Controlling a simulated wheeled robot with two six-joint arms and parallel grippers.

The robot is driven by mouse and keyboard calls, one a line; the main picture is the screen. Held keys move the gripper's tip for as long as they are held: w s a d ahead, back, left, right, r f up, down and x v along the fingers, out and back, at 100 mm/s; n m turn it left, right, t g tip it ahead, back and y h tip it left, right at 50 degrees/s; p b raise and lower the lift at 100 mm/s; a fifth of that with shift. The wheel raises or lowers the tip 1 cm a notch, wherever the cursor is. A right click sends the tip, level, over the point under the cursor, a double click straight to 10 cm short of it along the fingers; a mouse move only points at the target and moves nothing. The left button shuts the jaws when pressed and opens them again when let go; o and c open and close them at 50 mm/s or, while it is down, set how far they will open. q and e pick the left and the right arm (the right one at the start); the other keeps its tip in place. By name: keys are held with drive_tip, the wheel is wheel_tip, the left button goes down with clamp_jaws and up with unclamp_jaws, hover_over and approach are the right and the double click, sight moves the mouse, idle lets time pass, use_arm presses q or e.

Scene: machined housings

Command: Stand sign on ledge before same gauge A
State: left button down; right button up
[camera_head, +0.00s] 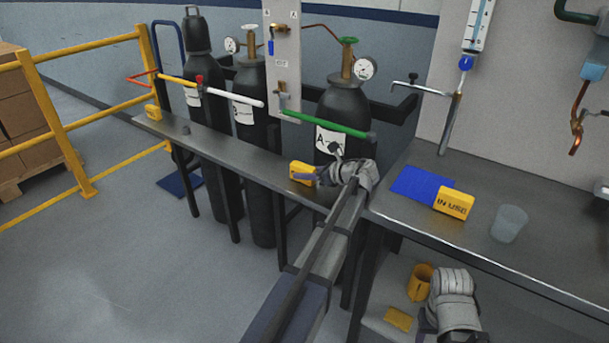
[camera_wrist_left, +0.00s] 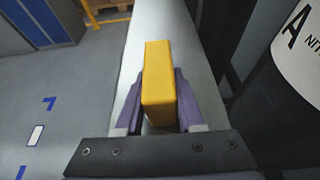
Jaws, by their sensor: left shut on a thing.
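A yellow sign block (camera_head: 302,173) is between the fingers of my left gripper (camera_head: 314,177), at the grey ledge (camera_head: 240,160) in front of the black cylinder labelled A (camera_head: 342,105). In the left wrist view the shut gripper (camera_wrist_left: 158,105) grips the upright sign (camera_wrist_left: 158,75) by its sides, over the ledge (camera_wrist_left: 155,22). I cannot tell whether its bottom touches the ledge. A round gauge (camera_head: 365,68) sits on cylinder A's valve. A second yellow sign, reading IN USE (camera_head: 453,204), stands on the bench. My right arm shows below the bench; its fingertips are unclear.
Another yellow block (camera_head: 153,112) is at the ledge's far left end. Two more cylinders (camera_head: 205,120) (camera_head: 252,150) stand behind the ledge. A green bar (camera_head: 325,124) crosses before cylinder A. A blue mat (camera_head: 420,184) and clear cup (camera_head: 509,223) are on the bench.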

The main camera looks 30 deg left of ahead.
use_arm(q)
drive_tip(key=c, duration=0.5)
unclamp_jaws()
drive_tip(key=shift+f, duration=0.1)
drive_tip(key=shift+r+p, duration=0.3)
drive_tip(key=p+v, duration=0.4)
drive_tip(key=v, duration=0.6)
drive_tip(key=shift+d, duration=0.2)
drive_tip(key=shift+s+d+r, duration=0.1)
drive_tip(key=shift+d+r, duration=0.1)
drive_tip(key=shift+d, duration=0.5)
